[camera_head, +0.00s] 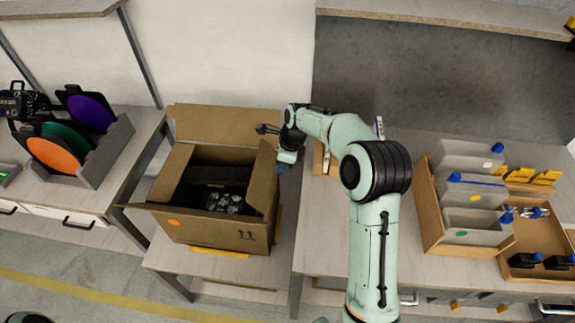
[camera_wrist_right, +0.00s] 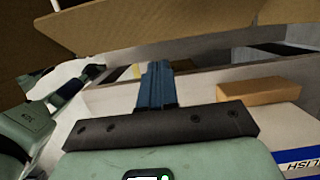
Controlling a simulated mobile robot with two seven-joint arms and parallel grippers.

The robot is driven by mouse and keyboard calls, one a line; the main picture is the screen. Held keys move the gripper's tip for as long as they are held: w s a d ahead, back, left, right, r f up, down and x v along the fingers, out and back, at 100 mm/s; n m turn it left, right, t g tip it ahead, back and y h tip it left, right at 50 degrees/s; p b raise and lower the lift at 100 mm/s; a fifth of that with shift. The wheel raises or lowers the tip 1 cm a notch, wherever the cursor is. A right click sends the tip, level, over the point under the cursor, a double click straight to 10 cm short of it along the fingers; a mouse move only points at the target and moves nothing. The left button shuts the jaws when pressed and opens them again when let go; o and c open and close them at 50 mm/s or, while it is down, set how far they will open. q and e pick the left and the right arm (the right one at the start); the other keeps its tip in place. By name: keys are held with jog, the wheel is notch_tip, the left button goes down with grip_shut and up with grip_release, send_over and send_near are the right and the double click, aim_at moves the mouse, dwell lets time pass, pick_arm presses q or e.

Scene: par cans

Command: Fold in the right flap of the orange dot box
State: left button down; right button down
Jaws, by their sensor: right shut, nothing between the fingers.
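The orange dot box (camera_head: 205,232) is an open cardboard carton on a low table, with an orange dot on its front left. Its right flap (camera_head: 263,178) stands up, leaning slightly inward. The back flap (camera_head: 213,125) stands up and the left flap (camera_head: 171,173) is raised. My right gripper (camera_head: 281,168) is just outside the right flap, fingers shut and empty. In the right wrist view, the blue fingers (camera_wrist_right: 155,86) are together below a cardboard panel (camera_wrist_right: 160,28); I cannot tell whether they touch it. My left gripper is not in view.
Inside the box are dark items and clear pieces (camera_head: 225,203). On the right table are a cardboard tray of grey sleeves (camera_head: 465,200) and a parts tray (camera_head: 530,255). On the left table a grey rack (camera_head: 103,152) holds coloured discs. A small cardboard piece (camera_wrist_right: 264,91) lies near the gripper.

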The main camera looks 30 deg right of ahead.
notch_tip(320, 180, up, 10)
jog(key=shift+s+d, duration=0.3)
jog(key=shift+d, duration=0.1)
dwell(0.4)
dwell(0.4)
